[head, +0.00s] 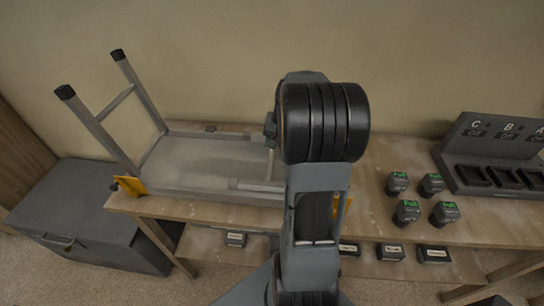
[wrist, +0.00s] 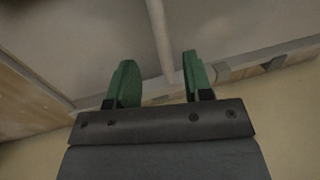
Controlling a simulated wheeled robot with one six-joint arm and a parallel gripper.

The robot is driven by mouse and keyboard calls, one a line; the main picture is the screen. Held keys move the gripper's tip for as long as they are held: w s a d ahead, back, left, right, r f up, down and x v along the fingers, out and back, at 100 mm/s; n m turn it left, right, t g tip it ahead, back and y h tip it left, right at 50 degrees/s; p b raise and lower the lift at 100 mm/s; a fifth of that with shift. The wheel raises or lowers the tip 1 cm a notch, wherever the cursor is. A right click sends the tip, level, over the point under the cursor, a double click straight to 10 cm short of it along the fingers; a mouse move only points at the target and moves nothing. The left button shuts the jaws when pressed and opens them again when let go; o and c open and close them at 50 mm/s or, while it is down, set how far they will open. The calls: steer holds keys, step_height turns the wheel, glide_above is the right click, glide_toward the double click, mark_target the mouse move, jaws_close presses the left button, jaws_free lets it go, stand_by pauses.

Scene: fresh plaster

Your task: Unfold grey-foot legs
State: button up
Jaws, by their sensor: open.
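A folding bench (head: 200,165) lies upside down on the worktable. Its left leg pair (head: 115,120) stands up, with black feet. The other leg pair (head: 258,186) lies folded flat along the underside, its grey feet pointing left; my arm hides its right part. A crossbar (head: 271,165) joins these folded legs. In the wrist view my gripper (wrist: 160,78) is open, its green fingers on either side of the line of a pale bar (wrist: 158,30). I cannot tell whether they touch it. In the head view my arm hides the fingers.
Yellow brackets (head: 130,186) sit at the bench's near edge. Several dark green-topped blocks (head: 407,212) stand right of my arm, before a dark lettered rack (head: 495,155). A grey chest (head: 85,215) stands on the left. Labelled boxes (head: 390,252) sit on the lower shelf.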

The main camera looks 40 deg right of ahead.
mark_target(271, 159)
steer(key=f, duration=0.4)
steer(key=w+a+f, duration=0.1)
steer(key=f, duration=0.2)
steer(key=shift+f+p, duration=0.1)
steer(key=shift+p, duration=0.2)
jaws_close()
